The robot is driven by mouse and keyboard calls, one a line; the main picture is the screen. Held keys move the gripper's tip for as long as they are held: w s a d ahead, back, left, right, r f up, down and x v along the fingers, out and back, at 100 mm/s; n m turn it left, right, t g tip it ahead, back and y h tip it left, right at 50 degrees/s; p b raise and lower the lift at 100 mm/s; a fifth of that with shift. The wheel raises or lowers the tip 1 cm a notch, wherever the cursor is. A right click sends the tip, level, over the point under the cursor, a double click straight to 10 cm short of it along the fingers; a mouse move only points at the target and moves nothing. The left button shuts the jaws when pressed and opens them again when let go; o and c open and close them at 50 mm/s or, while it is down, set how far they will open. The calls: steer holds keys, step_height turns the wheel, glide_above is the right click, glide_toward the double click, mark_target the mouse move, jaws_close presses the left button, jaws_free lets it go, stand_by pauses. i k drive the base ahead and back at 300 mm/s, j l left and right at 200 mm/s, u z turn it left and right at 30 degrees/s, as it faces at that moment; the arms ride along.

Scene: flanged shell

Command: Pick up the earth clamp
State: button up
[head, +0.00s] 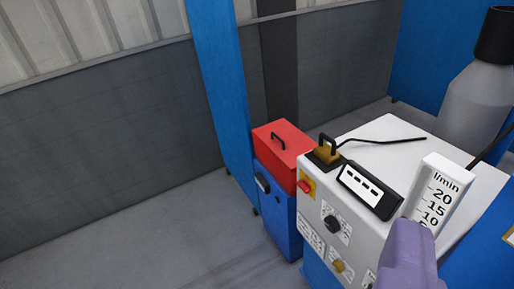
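A brass-coloured clamp with a black handle loop (325,154), which looks like the earth clamp, sits on the near left corner of the white welding machine's top (385,150). A black cable runs from it to the right across the top. A purple rounded part (408,258) rises from the bottom edge at the lower right and covers part of the machine's front. It may be a piece of my gripper; no pair of fingertips shows, and I cannot tell whether it is open or shut. It is apart from the clamp in the picture.
A red-lidded blue toolbox or cabinet (281,145) stands left of the machine. A white flow gauge marked l/min (440,193) and a grey gas cylinder (472,100) are at the right. A blue panel (217,85) stands behind. The floor at left (150,245) is clear.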

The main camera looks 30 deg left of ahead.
mark_target(329, 155)
steer(key=u, duration=0.3)
steer(key=i+j, duration=0.1)
steer(key=i, duration=0.4)
steer(key=i+j+z, duration=0.1)
steer(key=i, duration=0.35)
steer(key=i+j, duration=0.15)
steer(key=i, duration=0.35)
steer(key=i+j+z, duration=0.1)
steer(key=i, duration=0.35)
